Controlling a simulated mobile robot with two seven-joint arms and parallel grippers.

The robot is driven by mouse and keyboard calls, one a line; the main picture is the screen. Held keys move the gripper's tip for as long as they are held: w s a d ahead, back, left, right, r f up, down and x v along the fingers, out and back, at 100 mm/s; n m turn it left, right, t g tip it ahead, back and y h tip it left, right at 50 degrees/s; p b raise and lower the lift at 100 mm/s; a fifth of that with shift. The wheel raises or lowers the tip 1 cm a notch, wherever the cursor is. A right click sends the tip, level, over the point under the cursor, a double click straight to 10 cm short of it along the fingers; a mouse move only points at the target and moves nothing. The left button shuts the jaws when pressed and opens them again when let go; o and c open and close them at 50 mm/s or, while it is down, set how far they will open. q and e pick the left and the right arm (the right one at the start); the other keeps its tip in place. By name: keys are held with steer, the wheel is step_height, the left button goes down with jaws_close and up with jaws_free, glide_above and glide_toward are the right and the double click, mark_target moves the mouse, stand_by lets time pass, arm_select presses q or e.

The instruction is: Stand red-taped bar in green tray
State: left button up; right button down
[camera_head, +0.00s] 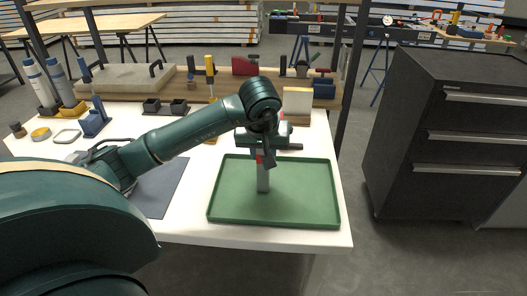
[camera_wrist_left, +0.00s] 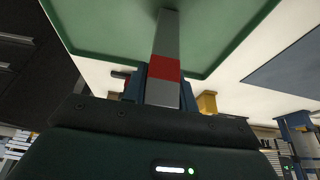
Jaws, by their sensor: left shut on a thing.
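The grey bar (camera_head: 263,181) with a band of red tape is upright over the left-middle part of the green tray (camera_head: 305,190). My left gripper (camera_head: 264,155) is shut on its upper part, near the tape. In the left wrist view the bar (camera_wrist_left: 166,38) runs out from between the fingers (camera_wrist_left: 160,90) with the red band just beyond them, and its far end is against the green tray floor (camera_wrist_left: 115,25). I cannot tell for sure whether that end touches the floor. My right gripper is not in view.
The white table (camera_head: 200,205) has a dark mat (camera_head: 165,190) left of the tray. Wooden blocks with upright tools (camera_head: 210,75) line the back edge. Small dark bins (camera_head: 165,106) stand before them. A black drawer cabinet (camera_head: 440,140) stands right of the table.

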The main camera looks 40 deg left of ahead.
arm_select(q)
steer(key=shift+f, duration=0.15)
steer(key=o, duration=1.1)
steer(key=shift+c, duration=0.2)
